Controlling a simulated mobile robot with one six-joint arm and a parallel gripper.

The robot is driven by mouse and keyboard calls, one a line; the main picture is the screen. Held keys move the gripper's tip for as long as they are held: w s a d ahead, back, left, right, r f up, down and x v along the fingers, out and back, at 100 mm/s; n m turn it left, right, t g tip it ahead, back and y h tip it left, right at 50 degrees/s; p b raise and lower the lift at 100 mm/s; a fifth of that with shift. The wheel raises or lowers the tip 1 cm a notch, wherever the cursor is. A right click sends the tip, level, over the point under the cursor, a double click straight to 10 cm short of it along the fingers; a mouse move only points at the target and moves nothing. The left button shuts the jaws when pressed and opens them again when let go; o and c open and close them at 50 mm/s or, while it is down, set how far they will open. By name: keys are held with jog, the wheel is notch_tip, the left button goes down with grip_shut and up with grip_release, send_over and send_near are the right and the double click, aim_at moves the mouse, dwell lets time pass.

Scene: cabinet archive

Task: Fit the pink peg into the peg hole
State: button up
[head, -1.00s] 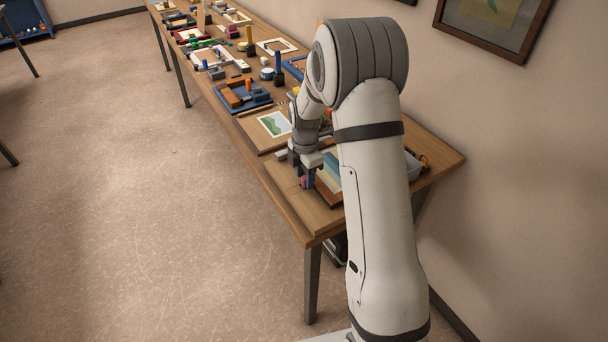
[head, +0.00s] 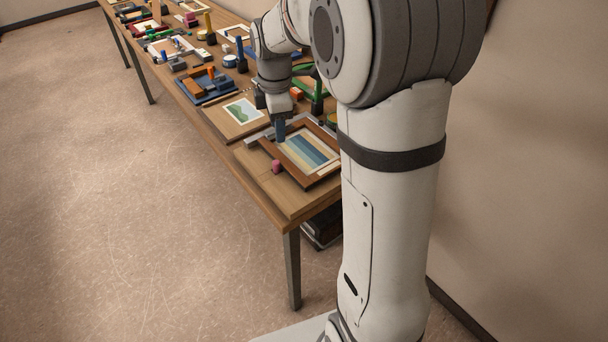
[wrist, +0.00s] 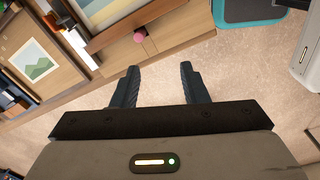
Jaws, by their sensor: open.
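The pink peg (head: 277,167) is a short piece on the pale wood near the table's front edge, beside the near-left corner of a brown framed picture (head: 323,181). It also shows at the top of the wrist view (wrist: 139,35). I cannot make out the peg hole, nor whether the peg sits in it. My gripper (head: 280,138) is above the table by the far-left part of the frame, apart from the peg. In the wrist view my gripper (wrist: 160,70) has its dark fingers spread, with nothing between them but floor behind.
A landscape print (head: 242,111) lies on a board farther along the table. Beyond it are a blue tray with blocks (head: 207,87) and several small objects and frames. A green upright piece (head: 317,92) stands behind my gripper. Open floor (head: 120,220) lies left of the table.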

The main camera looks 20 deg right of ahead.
jog(key=s+r+m+t, duration=0.2)
jog(key=s+m, duration=1.5)
jog(key=s, duration=0.6)
jog(key=shift+s+r+t, duration=0.3)
jog(key=shift+t, duration=0.1)
